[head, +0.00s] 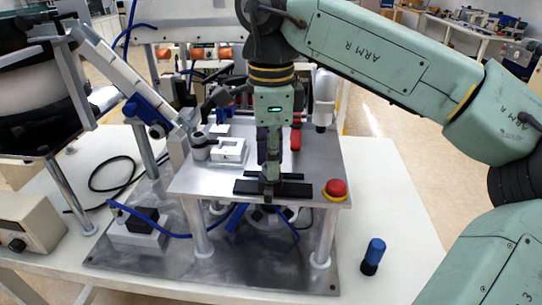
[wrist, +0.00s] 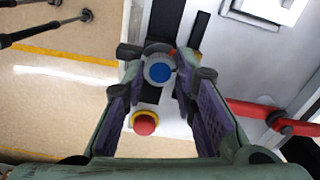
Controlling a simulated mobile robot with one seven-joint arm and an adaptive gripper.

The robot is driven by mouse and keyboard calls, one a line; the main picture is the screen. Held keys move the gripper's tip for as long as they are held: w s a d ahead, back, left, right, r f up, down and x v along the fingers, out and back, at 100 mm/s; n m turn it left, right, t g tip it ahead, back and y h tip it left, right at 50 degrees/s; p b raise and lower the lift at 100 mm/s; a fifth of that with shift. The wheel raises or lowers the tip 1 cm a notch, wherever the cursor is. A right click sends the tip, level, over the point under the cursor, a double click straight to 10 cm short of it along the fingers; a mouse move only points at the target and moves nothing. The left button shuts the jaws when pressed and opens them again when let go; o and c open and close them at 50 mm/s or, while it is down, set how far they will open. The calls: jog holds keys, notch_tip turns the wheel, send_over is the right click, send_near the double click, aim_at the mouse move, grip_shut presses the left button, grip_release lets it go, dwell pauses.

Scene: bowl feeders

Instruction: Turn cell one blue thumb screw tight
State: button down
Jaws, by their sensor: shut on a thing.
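The blue thumb screw (wrist: 160,72) has a round blue top with a grey collar around it, seen from above in the wrist view. My gripper (wrist: 165,77) has its two purple-padded fingers on either side of the screw, shut on it. In the head view my gripper (head: 269,188) points straight down at the dark bar (head: 243,188) along the front edge of the metal plate (head: 200,180). The screw is hidden behind the fingers there.
A red emergency button (head: 336,189) on a yellow ring stands just right of my gripper; the wrist view shows it too (wrist: 145,124). A white block (head: 229,151) sits behind left on the plate. A red lever (wrist: 275,117) shows at the right.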

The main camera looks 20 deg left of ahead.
jog(key=m, duration=0.4)
jog(key=shift+b, duration=0.35)
jog(key=c, duration=1.3)
grip_release()
notch_tip(320, 180, up, 8)
jog(key=shift+f, duration=0.2)
jog(key=shift+s+f, duration=0.1)
